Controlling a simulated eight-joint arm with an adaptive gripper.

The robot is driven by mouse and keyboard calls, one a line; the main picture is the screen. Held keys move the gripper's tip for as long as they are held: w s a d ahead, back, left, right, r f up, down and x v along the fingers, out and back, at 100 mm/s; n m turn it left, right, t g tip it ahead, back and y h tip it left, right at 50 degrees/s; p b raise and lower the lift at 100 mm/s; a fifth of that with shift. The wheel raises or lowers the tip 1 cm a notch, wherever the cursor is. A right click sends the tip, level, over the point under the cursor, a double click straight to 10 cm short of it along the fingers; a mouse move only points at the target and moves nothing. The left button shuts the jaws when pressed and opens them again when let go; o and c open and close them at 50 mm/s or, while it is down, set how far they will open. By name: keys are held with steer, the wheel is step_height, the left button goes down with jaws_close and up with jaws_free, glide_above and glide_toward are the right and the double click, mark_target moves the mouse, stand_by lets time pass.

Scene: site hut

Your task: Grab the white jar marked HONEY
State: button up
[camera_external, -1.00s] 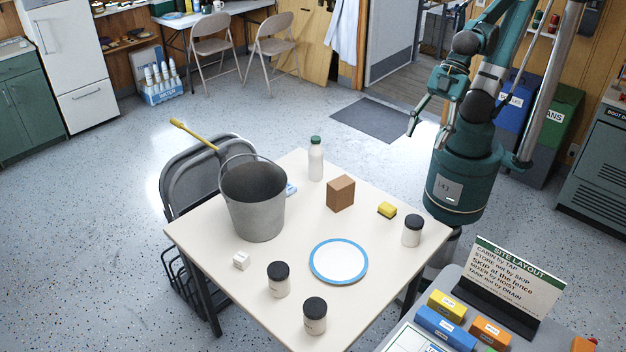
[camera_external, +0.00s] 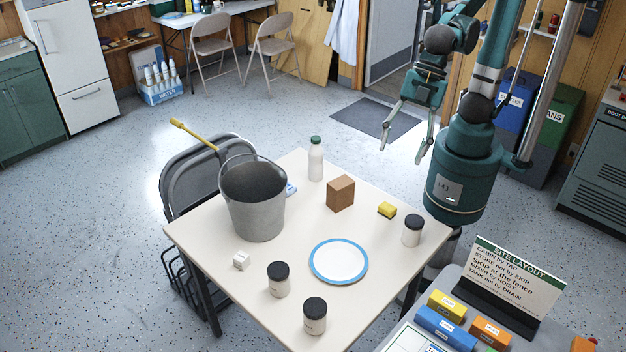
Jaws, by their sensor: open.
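Three white jars with black lids stand upright on the cream table (camera_external: 215,225). One jar (camera_external: 412,231) is at the right corner, one jar (camera_external: 278,280) is near the front left, and one jar (camera_external: 315,317) is at the front corner. Their labels are too small to read, so I cannot tell which is marked HONEY. My gripper (camera_external: 402,153) is open and empty, with its fingers pointing down, above and beyond the table's back right edge. It is apart from every jar.
A grey bucket (camera_external: 254,205), a white bottle with a green cap (camera_external: 316,160), a brown block (camera_external: 340,193), a yellow sponge (camera_external: 387,210), a blue-rimmed plate (camera_external: 338,261) and a small white cube (camera_external: 241,261) share the table. A sign (camera_external: 515,280) stands at lower right.

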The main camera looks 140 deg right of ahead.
steer(key=w+f+n+g, duration=0.1)
steer(key=w+f+n, duration=0.15)
steer(key=w, duration=0.85)
steer(key=n+g, duration=0.3)
steer(key=n, duration=0.4)
glide_toward(315, 306)
steer(key=s+r, duration=0.3)
steer(key=s, duration=0.2)
steer(key=shift+n+g, duration=0.4)
steer(key=shift+n, duration=0.55)
steer(key=w+f, duration=0.1)
steer(key=f, duration=0.2)
steer(key=w+f, duration=0.2)
steer(key=f, duration=0.1)
steer(key=w+f, duration=0.2)
steer(key=f, duration=0.2)
steer(key=shift+w, duration=0.15)
steer(key=shift+w+f, duration=0.2)
steer(key=shift+f, duration=0.2)
steer(key=shift+f+b, duration=0.35)
steer(key=shift+f, duration=0.95)
steer(key=shift+f, duration=0.1)
